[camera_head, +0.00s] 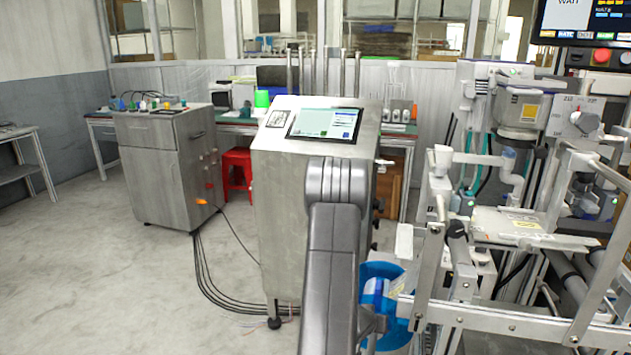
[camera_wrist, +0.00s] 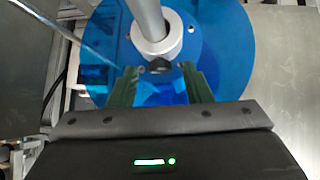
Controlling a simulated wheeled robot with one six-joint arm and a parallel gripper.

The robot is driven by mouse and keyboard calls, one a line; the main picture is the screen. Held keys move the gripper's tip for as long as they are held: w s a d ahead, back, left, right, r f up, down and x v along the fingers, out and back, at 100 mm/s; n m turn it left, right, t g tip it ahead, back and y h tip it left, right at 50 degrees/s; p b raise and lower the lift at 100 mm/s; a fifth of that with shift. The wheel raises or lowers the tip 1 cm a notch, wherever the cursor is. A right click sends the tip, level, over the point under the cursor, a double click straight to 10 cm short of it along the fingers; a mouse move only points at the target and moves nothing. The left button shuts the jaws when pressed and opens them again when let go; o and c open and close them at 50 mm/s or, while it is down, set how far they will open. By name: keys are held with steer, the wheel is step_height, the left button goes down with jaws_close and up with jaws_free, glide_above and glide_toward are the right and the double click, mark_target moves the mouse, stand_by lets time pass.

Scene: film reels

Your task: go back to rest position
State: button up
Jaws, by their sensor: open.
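My gripper (camera_wrist: 156,76) shows in the wrist view with two dark green fingers spread apart and nothing held between them. Just past the fingertips is a metal shaft (camera_wrist: 145,18) with a pale collar. A blue film reel (camera_wrist: 232,50) sits around this shaft, and the fingers overlap its near part in the picture. I cannot tell whether they touch it. In the head view, a blue reel (camera_head: 392,338) is partly hidden behind my grey arm and the machine frame. My gripper itself cannot be made out clearly there.
A metal machine frame (camera_head: 487,318) with rollers and rails stands close on the right. A metal cabinet with a touchscreen (camera_head: 325,122) stands behind my arm. A smaller cabinet (camera_head: 160,165) with cables stands further left. The floor (camera_head: 130,280) at the left is clear.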

steer(key=shift+d+f+n+y+b, duration=0.15)
steer(key=shift+n+y+b, duration=0.45)
steer(key=shift+b, duration=2.1)
steer(key=shift+d+f+n+y+b, duration=0.1)
steer(key=shift+n+y+b, duration=0.5)
steer(key=shift+b, duration=2.1)
steer(key=p+v, duration=0.1)
steer(key=v, duration=0.2)
steer(key=shift+w+r, duration=0.1)
steer(key=shift+r, duration=0.1)
steer(key=shift+s+a+r+p, duration=0.15)
steer(key=shift+s+r+p, duration=0.25)
steer(key=shift+s+p, duration=0.1)
steer(key=shift+s+a, duration=0.1)
